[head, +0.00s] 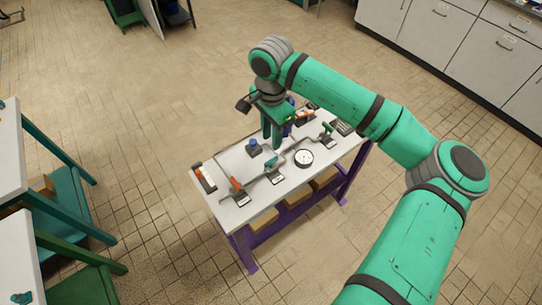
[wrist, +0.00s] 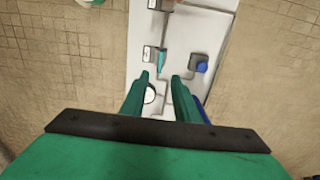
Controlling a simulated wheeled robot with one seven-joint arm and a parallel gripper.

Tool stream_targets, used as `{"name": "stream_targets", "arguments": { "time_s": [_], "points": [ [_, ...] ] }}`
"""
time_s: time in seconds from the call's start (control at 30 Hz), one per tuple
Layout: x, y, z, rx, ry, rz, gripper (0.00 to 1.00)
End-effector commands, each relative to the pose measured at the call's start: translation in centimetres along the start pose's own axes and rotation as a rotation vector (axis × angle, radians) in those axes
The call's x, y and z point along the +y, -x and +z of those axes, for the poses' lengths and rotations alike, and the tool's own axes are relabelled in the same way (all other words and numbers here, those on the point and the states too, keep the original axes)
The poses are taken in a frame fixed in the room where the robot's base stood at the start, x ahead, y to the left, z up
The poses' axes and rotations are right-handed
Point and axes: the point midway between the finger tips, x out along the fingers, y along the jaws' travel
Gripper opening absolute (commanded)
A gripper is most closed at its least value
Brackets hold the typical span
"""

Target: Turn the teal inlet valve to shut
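The teal inlet valve (head: 271,163) sits on the pipe along the front half of the white bench top, with a small label plate in front of it. Its teal handle also shows in the wrist view (wrist: 161,59), just beyond my fingertips and roughly in line with the gap between them. My gripper (head: 271,147) points down above the bench, close to the valve. In the wrist view my gripper (wrist: 161,78) has its two green fingers apart with nothing between them. I cannot tell the exact height of the fingertips above the handle.
A round gauge (head: 303,158) and a green-handled valve (head: 327,129) stand to the right. An orange-handled valve (head: 237,186) and an orange lever (head: 203,177) are to the left. A blue knob (head: 253,146) sits behind. The floor around the bench (head: 224,212) is clear.

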Motion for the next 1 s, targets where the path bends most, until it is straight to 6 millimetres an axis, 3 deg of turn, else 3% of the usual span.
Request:
{"name": "stream_targets", "arguments": {
  "time_s": [0.6,1.0],
  "points": [
    [0.0,-9.3,0.2,-0.006,0.0,0.0,0.28],
    [0.0,-10.5,0.1,-0.004,0.0,-0.001,0.28]
  ]
}}
